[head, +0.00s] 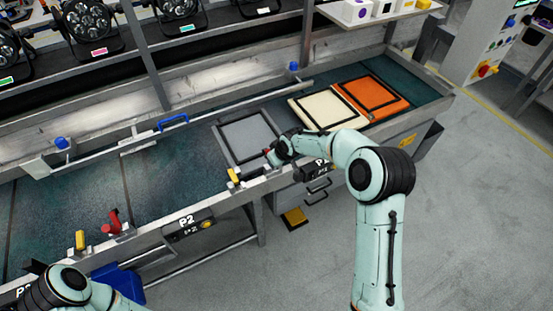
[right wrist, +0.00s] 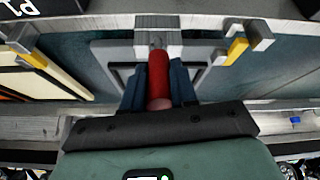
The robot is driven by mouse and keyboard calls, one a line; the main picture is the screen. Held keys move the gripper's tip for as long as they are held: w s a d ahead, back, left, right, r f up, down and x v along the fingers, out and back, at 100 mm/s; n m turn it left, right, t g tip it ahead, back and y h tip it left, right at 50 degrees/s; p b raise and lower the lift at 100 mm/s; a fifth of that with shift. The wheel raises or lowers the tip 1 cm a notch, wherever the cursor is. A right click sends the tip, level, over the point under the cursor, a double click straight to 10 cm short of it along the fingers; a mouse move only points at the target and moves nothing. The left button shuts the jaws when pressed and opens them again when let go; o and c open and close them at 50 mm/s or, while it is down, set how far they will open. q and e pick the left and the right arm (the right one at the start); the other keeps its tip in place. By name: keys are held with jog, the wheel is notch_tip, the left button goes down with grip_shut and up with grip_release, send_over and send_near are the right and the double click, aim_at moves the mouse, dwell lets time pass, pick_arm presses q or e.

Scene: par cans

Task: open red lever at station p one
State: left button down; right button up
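The red lever at station P1 (right wrist: 159,78) points toward the camera in the right wrist view, with a finger of my right gripper (right wrist: 159,92) close against each side of it. The fingers look shut on the lever. In the head view, the right gripper (head: 273,156) is at the rail beside the P1 sign (head: 318,166), and only a bit of red shows there. My left gripper (head: 36,268) is at the lower left edge, mostly hidden by its own wrist; its fingers cannot be made out.
A yellow lever (head: 234,176) stands left of the right gripper; it also shows in the right wrist view (right wrist: 236,50). Station P2 (head: 187,224) has another red lever (head: 114,222) and a yellow one (head: 81,240). Grey (head: 247,135), cream (head: 327,106) and orange (head: 372,96) framed panels lie on the bench.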

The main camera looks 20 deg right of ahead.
jog(key=o, duration=0.4)
jog(key=shift+c, duration=0.2)
jog(key=a+b+v, duration=0.1)
jog(key=v, duration=1.2)
jog(key=shift+d+r, duration=0.2)
jog(key=shift+d, duration=0.3)
jog(key=s+a+f+m+g+y, duration=0.1)
jog(key=s+a+f, duration=0.15)
jog(key=f, duration=0.55)
jog(key=s+a+f+m+g, duration=0.15)
jog(key=s+f, duration=0.25)
jog(key=f, duration=0.4)
jog(key=s+a+f+g+y, duration=0.1)
jog(key=s+a+f, duration=0.25)
jog(key=f, duration=0.45)
jog(key=s+a+f+m+g, duration=0.1)
jog(key=s+f, duration=0.3)
jog(key=s, duration=0.4)
jog(key=s+a+f+m, duration=0.2)
jog(key=s+f, duration=0.2)
jog(key=s, duration=0.3)
jog(key=s+a+f+m+g+y, duration=0.1)
jog(key=s+a+f, duration=0.1)
jog(key=s+f, duration=0.3)
jog(key=s, duration=0.3)
jog(key=shift+s+a+m+g, duration=0.2)
jog(key=shift+s+m+g, duration=0.1)
jog(key=shift+m+g, duration=0.05)
